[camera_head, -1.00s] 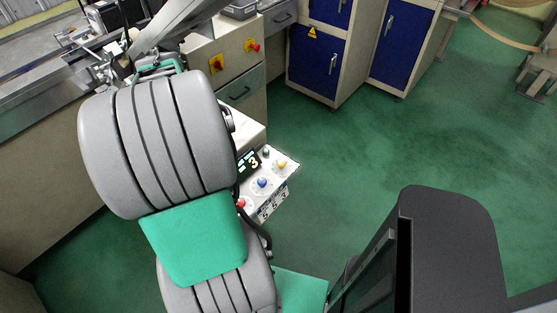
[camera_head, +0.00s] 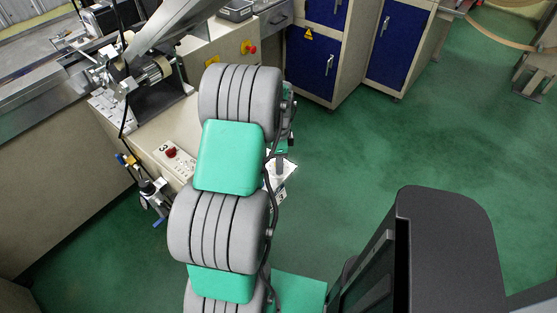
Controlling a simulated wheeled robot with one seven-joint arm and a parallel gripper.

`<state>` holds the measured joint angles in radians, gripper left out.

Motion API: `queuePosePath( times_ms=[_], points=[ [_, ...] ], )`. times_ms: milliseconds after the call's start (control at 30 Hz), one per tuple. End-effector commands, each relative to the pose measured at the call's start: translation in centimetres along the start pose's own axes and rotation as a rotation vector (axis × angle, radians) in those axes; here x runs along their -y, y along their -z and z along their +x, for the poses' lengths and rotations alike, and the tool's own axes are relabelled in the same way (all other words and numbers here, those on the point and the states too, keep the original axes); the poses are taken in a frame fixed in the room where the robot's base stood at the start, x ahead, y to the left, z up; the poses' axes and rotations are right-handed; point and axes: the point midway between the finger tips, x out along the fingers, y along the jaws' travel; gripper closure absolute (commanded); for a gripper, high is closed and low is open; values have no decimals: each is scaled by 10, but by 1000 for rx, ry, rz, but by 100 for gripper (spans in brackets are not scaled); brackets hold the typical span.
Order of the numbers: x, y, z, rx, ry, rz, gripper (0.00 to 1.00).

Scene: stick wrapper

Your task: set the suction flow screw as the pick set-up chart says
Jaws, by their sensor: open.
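My gripper (camera_head: 280,166) shows only in part, past my grey and teal arm links, over the small white control panel (camera_head: 291,168) at the corner of the beige machine. Its jaws look small and apart, with nothing seen between them. The panel's knobs and display are mostly hidden by my arm and gripper. Metal and brass fittings with a blue part (camera_head: 150,188) hang at the machine's front left side; one may be the suction flow screw, but I cannot tell. I cannot make out a pick set-up chart.
A white plate with a red button (camera_head: 171,153) lies on the machine top. A roller unit (camera_head: 150,75) stands behind it. Blue cabinets (camera_head: 317,62) are at the back. A dark body (camera_head: 450,250) fills the lower right.

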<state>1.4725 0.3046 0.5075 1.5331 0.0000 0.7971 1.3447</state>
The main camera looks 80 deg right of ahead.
Motion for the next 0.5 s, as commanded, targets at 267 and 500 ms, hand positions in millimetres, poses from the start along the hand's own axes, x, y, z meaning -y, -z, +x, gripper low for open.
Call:
queuePosePath(
  times_ms=[267,500],
  points=[
    [0,0,0,0,1,-1,60],
    [0,0,-1,0,1,-1,79]
  ],
)
